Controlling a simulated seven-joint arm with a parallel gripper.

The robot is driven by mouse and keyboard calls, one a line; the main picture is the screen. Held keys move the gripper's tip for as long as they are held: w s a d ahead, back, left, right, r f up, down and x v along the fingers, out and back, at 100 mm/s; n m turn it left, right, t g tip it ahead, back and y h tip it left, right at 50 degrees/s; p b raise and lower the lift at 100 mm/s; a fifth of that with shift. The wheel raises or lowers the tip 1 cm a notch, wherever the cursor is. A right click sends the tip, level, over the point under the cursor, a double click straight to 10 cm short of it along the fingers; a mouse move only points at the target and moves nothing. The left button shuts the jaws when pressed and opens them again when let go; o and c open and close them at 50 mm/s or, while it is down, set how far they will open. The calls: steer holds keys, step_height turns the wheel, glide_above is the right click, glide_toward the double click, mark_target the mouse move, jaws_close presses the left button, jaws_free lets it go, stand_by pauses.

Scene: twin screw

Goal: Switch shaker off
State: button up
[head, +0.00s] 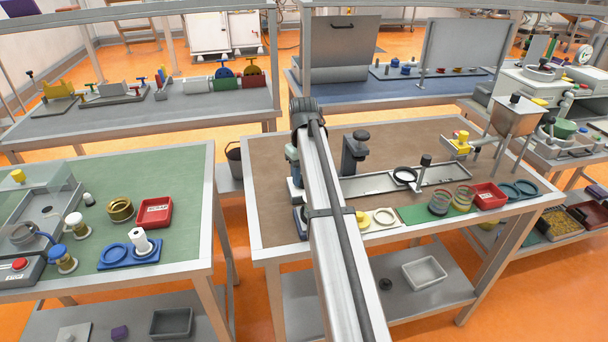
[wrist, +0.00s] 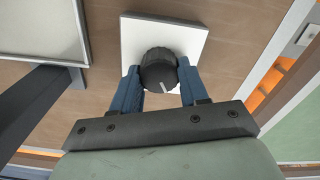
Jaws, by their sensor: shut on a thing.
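A round black knob (wrist: 158,72) with a short white pointer line sits on a square white plate (wrist: 193,38) in the wrist view. The pointer line faces the near side, towards my gripper's palm. My gripper (wrist: 158,78) has its two blue fingers on the left and right sides of the knob and is shut on it. In the head view my arm crosses the brown bench and hides the knob and most of what lies behind it. I cannot tell the shaker's body apart in either view.
The brown bench (head: 262,215) carries a dark stand (head: 355,152), a long grey tray (head: 360,187), sieves (head: 440,204) and a red bin (head: 488,195) right of my arm. A green bench (head: 185,240) stands to the left, across a gap.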

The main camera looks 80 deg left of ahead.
steer(key=shift+a, duration=0.1)
stand_by(0.3)
steer(key=o, duration=1.1)
steer(key=shift+c, duration=0.2)
step_height(320, 180, up, 14)
steer(key=shift+f, duration=0.15)
